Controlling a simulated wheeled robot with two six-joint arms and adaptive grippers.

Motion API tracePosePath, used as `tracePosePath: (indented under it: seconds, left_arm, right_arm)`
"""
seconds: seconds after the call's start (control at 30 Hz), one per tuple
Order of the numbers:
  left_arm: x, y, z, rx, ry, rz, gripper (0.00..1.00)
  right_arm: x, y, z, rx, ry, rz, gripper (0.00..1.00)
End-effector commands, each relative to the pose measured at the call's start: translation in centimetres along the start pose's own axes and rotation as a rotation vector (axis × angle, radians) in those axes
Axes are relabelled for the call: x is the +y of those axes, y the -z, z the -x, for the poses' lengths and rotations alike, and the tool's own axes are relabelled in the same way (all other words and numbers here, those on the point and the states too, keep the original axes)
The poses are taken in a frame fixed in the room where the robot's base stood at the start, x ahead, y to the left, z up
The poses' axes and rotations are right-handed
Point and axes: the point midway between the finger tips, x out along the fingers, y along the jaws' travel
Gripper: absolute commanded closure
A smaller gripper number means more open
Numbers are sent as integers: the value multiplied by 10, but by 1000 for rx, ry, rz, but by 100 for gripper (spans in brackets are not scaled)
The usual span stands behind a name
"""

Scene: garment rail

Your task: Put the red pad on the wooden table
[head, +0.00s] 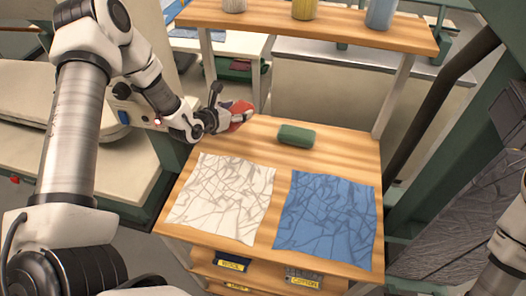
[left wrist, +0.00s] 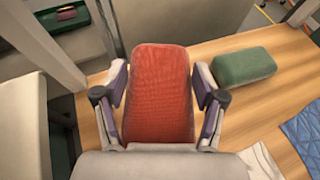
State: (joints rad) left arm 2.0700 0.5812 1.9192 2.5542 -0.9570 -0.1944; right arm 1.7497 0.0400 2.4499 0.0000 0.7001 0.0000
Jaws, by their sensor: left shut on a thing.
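The red pad (left wrist: 158,95) is between the fingers of my left gripper (left wrist: 158,92), which is shut on it. In the head view the pad (head: 240,113) shows at the far left corner of the wooden table (head: 286,233), partly hidden by my left gripper (head: 223,112). I cannot tell whether the pad touches the tabletop or is held just above it. My right gripper is not in view; only part of my right arm shows at the lower right edge.
A green pad (head: 296,136) lies on the table to the right of the red one. A wrinkled white cloth (head: 221,197) and a blue cloth (head: 327,217) cover the front. A wooden shelf (head: 330,27) with several containers stands above the back. Labelled bins (head: 233,264) sit below.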

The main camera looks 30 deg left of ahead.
Motion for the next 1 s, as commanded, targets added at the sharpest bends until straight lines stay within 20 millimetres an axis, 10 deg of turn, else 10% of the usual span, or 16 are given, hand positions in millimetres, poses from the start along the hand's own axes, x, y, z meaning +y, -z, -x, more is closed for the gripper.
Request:
tracePosePath:
  seconds: [0.4, 0.77, 0.8, 0.83, 1.0]
  left_arm:
    - [-2, 65, -27, 0, 3, -3, 70]
    - [-1, 71, -30, -2, 3, -1, 70]
    - [-2, 70, -29, -1, 3, -1, 23]
    - [-2, 70, -29, -1, 3, -1, 12]
    - [-2, 69, -29, -1, 3, -1, 5]
  right_arm:
    - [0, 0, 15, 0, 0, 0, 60]
    - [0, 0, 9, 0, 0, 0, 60]
    - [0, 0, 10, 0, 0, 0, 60]
    - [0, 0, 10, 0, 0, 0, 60]
    - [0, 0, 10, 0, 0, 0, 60]
